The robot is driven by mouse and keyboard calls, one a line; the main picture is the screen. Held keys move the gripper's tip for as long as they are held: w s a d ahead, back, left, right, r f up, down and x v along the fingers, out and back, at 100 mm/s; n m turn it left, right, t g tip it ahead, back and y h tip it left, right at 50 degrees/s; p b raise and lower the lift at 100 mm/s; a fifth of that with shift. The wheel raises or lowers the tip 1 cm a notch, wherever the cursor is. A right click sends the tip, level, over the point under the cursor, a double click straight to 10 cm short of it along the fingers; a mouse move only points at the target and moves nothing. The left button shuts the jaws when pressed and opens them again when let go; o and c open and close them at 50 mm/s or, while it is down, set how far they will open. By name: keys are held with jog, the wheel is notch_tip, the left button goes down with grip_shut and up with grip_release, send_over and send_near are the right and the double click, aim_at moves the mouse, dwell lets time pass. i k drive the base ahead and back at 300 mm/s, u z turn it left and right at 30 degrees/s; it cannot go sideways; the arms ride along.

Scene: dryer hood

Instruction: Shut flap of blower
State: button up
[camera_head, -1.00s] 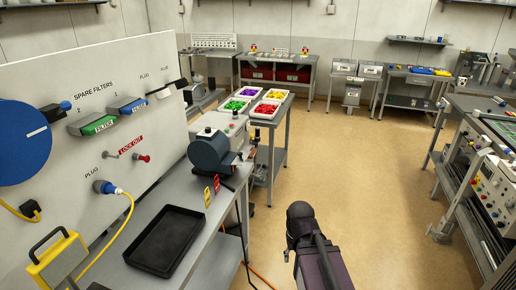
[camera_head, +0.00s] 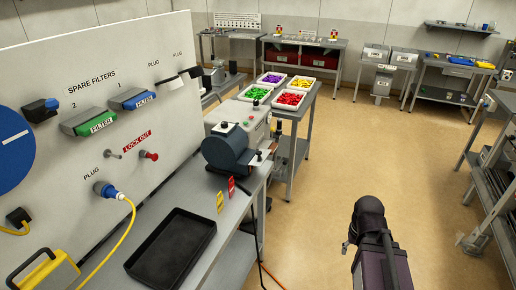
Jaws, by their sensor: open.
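The blower appears to be the machine with a dark blue-grey rounded housing (camera_head: 226,150) on the grey bench, left of centre. A light grey box with small coloured buttons (camera_head: 249,115) stands right behind it. A small pale plate (camera_head: 260,160) sticks out at the housing's right side; I cannot tell whether it is the flap or how far open it stands. My dark arm shows at the bottom right, apart from the bench, with open floor between. My gripper's fingers cannot be made out.
A black tray (camera_head: 172,247) lies on the near bench, with yellow and red tags (camera_head: 231,187) near the blower. A white panel (camera_head: 100,110) with filters and a plug rises at left. Bins of coloured parts (camera_head: 289,98) stand behind. A cable hangs off the bench; the central floor is clear.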

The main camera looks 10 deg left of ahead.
aim_at(260, 156)
jog(key=u, duration=0.3)
jog(key=i, duration=0.85)
jog(key=u, duration=0.55)
